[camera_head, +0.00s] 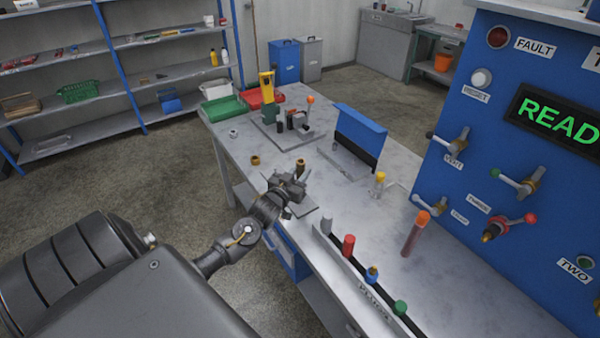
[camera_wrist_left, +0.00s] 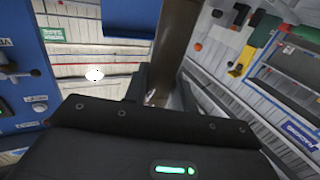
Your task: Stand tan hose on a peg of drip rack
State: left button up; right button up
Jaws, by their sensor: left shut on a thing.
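My left gripper (camera_head: 290,182) is over the near left part of the grey workbench. It is shut on a brown tube, which I take to be the tan hose; its dark open end (camera_head: 300,164) shows just above the fingers. In the left wrist view the tan hose (camera_wrist_left: 177,45) is a long brown cylinder between the jaws. Its lower part is hidden by the gripper. A flat grey plate (camera_head: 305,222) lies partly under my gripper; I cannot tell whether it belongs to the drip rack, and no pegs show clearly. My right gripper is not in view.
A rail (camera_head: 372,280) with red, blue and green plugs runs along the near edge. An orange-topped tube (camera_head: 415,232) and a yellow-topped piece (camera_head: 379,184) stand right of the gripper. A blue panel (camera_head: 359,135) stands behind. A brass ring (camera_head: 255,160) lies left. The blue console (camera_head: 540,180) bounds the right.

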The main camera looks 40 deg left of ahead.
pick_arm(q)
jog(key=shift+f+b, duration=0.95)
jog(key=shift+f, duration=0.6)
jog(key=o, duration=1.1)
jog(key=s, duration=0.3)
jog(key=s+d+b, duration=0.1)
jog(key=s, duration=0.3)
jog(key=s+b, duration=0.1)
jog(key=s, duration=0.2)
jog(key=shift+s+d+r, duration=0.1)
jog(key=shift+s+d, duration=0.25)
jog(key=shift+d, duration=0.05)
